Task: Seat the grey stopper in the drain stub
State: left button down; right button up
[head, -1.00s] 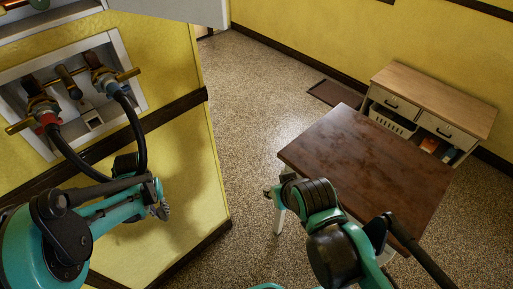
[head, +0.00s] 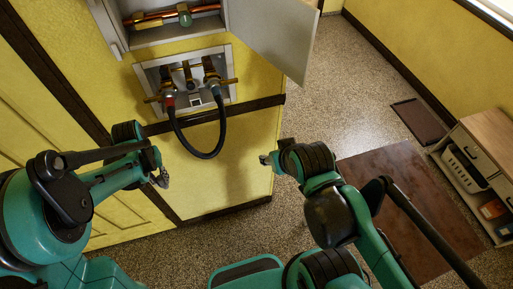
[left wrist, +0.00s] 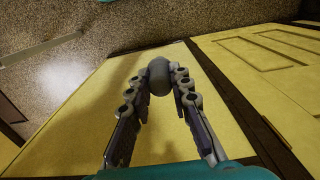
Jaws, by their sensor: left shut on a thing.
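The grey stopper (left wrist: 158,78) is a rounded grey piece pinched between the fingertips of my left gripper (left wrist: 159,84) in the left wrist view. In the head view my left gripper (head: 161,177) hangs low in front of the yellow wall, below and left of the wall box; the stopper is hard to make out there. A short dark stub (head: 188,73) stands between the two valves in the recessed wall box (head: 222,58); it may be the drain stub. The stopper is well apart from it. My right gripper (head: 267,160) is small and partly hidden by its arm.
A black hose (head: 204,154) loops below the brass valves (head: 211,78). Above, an open cabinet door (head: 271,35) juts out to the right. Speckled floor lies clear between.

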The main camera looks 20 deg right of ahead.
notch_tip(320, 180, up, 22)
jog(key=p, duration=1.9)
jog(key=shift+p, duration=0.35)
